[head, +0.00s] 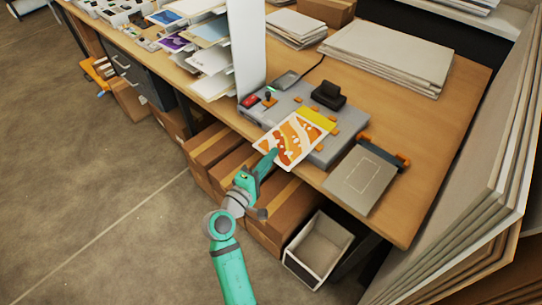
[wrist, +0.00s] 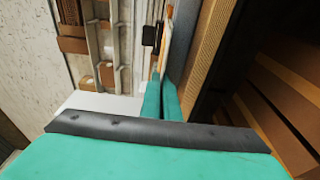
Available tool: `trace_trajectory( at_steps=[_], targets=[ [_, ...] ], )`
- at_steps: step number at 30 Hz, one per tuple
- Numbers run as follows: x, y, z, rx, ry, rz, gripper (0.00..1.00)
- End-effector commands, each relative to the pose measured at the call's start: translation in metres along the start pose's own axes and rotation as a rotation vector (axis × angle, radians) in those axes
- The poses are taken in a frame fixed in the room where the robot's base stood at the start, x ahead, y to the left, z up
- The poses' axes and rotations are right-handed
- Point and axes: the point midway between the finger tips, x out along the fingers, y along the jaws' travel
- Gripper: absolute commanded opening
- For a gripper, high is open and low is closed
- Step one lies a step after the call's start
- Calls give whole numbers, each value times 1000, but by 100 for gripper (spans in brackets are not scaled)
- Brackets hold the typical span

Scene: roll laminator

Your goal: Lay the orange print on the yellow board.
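The orange print (head: 290,141), white-edged with an orange pattern, is at the front of the grey laminator in the head view. The yellow board (head: 318,117) shows as a strip beyond the print's far edge; the print may hide the rest of it. I cannot tell whether the print touches the board. My gripper (head: 270,158) is at the print's near left edge, its fingers closed on it. In the wrist view the fingers (wrist: 161,100) are close together, with the print (wrist: 167,45) seen nearly edge-on between and beyond them.
The grey laminator (head: 345,127) sits on the wooden table (head: 440,130). A grey plate (head: 362,181) with orange clips lies to its right. A paper rack (head: 246,45) stands to the left. Cardboard boxes (head: 215,148) and an open bin (head: 318,250) are below the front edge.

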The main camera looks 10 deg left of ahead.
Motion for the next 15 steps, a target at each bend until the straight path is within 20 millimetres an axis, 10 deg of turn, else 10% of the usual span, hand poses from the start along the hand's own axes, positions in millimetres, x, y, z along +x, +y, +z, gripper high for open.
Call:
trace_trajectory(
  at_steps=[15],
  targets=[
    [0,0,0,0,0,1,24]
  ],
)
